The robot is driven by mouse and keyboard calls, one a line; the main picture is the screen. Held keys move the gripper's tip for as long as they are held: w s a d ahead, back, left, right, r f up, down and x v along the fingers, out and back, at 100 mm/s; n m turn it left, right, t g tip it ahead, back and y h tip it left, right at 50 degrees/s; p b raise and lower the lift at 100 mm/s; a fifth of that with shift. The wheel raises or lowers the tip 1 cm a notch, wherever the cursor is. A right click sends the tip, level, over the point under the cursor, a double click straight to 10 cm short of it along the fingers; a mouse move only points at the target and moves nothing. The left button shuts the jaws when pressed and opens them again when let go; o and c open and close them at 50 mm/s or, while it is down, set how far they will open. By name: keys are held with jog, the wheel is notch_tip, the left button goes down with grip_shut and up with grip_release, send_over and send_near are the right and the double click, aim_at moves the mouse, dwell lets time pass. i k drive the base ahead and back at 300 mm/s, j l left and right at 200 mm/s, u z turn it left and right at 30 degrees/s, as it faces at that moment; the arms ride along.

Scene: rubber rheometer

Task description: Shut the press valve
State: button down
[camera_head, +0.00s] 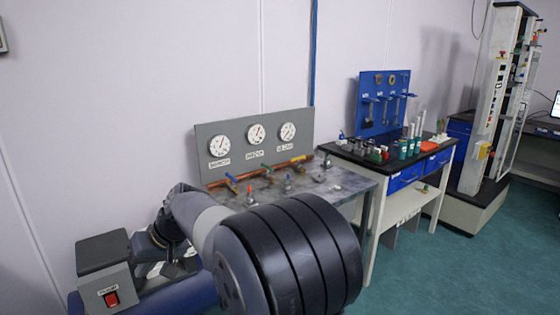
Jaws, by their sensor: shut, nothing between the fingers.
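The valve panel is a grey upright board (200,140) with three white dial gauges, standing at the back of a grey-topped bench. A copper pipe (285,163) runs along its foot, with small coloured valve handles on it. The middle gauge (256,134) has a label that seems to read PRESS. The valve below it is too small to tell whether it is open or shut. My arm fills the lower middle and hides the bench's front. My gripper cannot be made out.
A grey box with a red switch (112,298) stands at the lower left beside a blue cylinder. Red-tipped (249,190) and blue-tipped (287,180) fittings stand on the bench. A blue tool board (366,100) and drawer table are to the right. Green floor is free at right.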

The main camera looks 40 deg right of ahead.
aim_at(267, 167)
jog(key=i+l, duration=0.2)
jog(key=l, duration=0.3)
jog(key=i+l, duration=0.15)
jog(key=l, duration=0.35)
jog(key=i+l, duration=0.2)
jog(key=l, duration=0.3)
jog(key=i+l, duration=0.2)
jog(key=l, duration=0.3)
jog(key=i+l, duration=0.15)
jog(key=l, duration=0.4)
jog(key=i+l, duration=0.2)
jog(key=l, duration=0.3)
jog(key=i+l, duration=0.2)
jog(key=l, duration=0.3)
jog(key=i+l, duration=0.15)
jog(key=l, duration=0.35)
jog(key=u, duration=0.05)
